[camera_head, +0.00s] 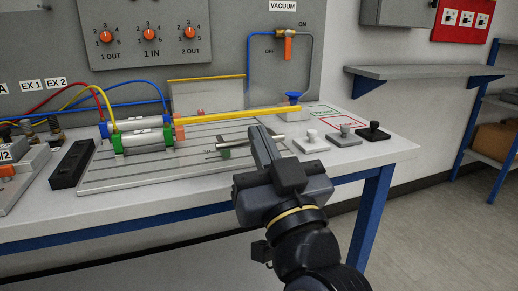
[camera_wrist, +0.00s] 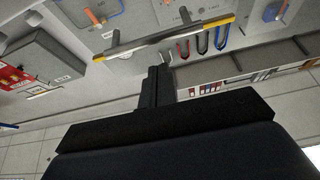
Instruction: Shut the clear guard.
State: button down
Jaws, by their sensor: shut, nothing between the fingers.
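The clear guard (camera_head: 207,97) appears as a see-through panel with a yellow upper edge, behind the two cylinders on the bench. It looks raised; its exact angle is hard to tell. A long yellow bar (camera_head: 240,115) runs in front of it; I cannot tell whether it belongs to the guard. A yellow-edged bar (camera_wrist: 212,25) also shows beyond my fingers in the wrist view. My gripper (camera_head: 263,143) is shut and empty, over the front right of the slotted plate. Its fingers (camera_wrist: 156,82) show dark in the wrist view. They hide part of the plate.
A blue-ended cylinder (camera_head: 137,124) and a green-ended cylinder (camera_head: 146,142) lie on the slotted plate (camera_head: 110,180). A metal rod (camera_head: 268,141) lies close beside my fingers. Several small knobbed blocks (camera_head: 344,137) stand at right. The control panel (camera_head: 150,30) rises behind.

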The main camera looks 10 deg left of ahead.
jog(key=s+d+f, duration=0.3)
jog(key=s+f, duration=0.2)
jog(key=f, duration=0.1)
jog(key=shift+s+d+f+p, duration=0.2)
jog(key=shift+s+d+p, duration=0.1)
jog(key=shift+s+p, duration=0.1)
jog(key=r+b+x, duration=0.1)
jog(key=b+x, duration=0.1)
jog(key=x, duration=0.7)
jog(key=shift+s, duration=0.25)
jog(key=shift+d+r, duration=0.1)
